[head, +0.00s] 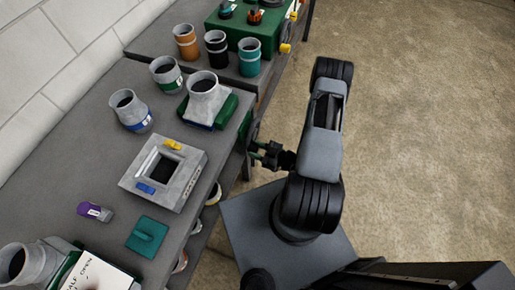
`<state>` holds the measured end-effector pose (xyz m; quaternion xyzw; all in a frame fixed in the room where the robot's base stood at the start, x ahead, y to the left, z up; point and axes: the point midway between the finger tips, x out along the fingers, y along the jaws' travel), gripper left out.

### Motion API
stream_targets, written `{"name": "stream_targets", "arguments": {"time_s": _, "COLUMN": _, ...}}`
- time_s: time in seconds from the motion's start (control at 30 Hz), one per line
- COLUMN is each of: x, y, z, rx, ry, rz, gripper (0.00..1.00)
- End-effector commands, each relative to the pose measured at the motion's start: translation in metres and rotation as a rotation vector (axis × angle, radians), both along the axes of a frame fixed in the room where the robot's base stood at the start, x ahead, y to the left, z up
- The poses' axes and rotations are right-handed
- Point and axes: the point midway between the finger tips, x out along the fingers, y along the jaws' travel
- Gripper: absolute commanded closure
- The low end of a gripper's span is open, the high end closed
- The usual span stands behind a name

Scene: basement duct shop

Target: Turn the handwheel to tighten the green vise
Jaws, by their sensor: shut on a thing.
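The green vise (230,107) sits at the front edge of the grey bench, with a grey duct fitting (205,92) standing on it. A dark round part that looks like the handwheel (253,133) shows small at the bench's front edge below the vise. My gripper (257,153) reaches left from my arm to this edge, and its fingers are shut at the wheel. The exact contact is too small and dark to make out.
A grey square duct piece (185,190) with yellow and blue clips lies on the bench (70,165). Fittings, a purple-marked item (95,212), a green block (147,236) and a "HALF OPEN" card (98,274) are nearby. Cans (217,50) stand farther back. Floor right of my arm is clear.

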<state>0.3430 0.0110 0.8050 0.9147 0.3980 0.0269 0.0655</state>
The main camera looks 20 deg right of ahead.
Motion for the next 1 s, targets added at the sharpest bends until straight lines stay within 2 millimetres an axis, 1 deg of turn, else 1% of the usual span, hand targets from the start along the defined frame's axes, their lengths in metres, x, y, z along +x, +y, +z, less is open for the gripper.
{"name": "stream_targets", "arguments": {"time_s": 0.3, "x": -0.0002, "y": 0.0000, "z": 0.0010, "rx": 0.004, "ry": -0.002, "rz": 0.001, "gripper": 1.00}}
{"name": "stream_targets", "arguments": {"time_s": 0.33, "x": -0.0001, "y": 0.0000, "z": 0.0010, "rx": 0.004, "ry": -0.003, "rz": 0.001, "gripper": 0.63}}
{"name": "stream_targets", "arguments": {"time_s": 0.6, "x": -0.0001, "y": -0.0003, "z": 0.0008, "rx": 0.002, "ry": -0.002, "rz": -0.001, "gripper": 0.39}}
{"name": "stream_targets", "arguments": {"time_s": 1.0, "x": -0.0004, "y": -0.0017, "z": 0.0006, "rx": 0.001, "ry": -0.003, "rz": 0.000, "gripper": 0.39}}
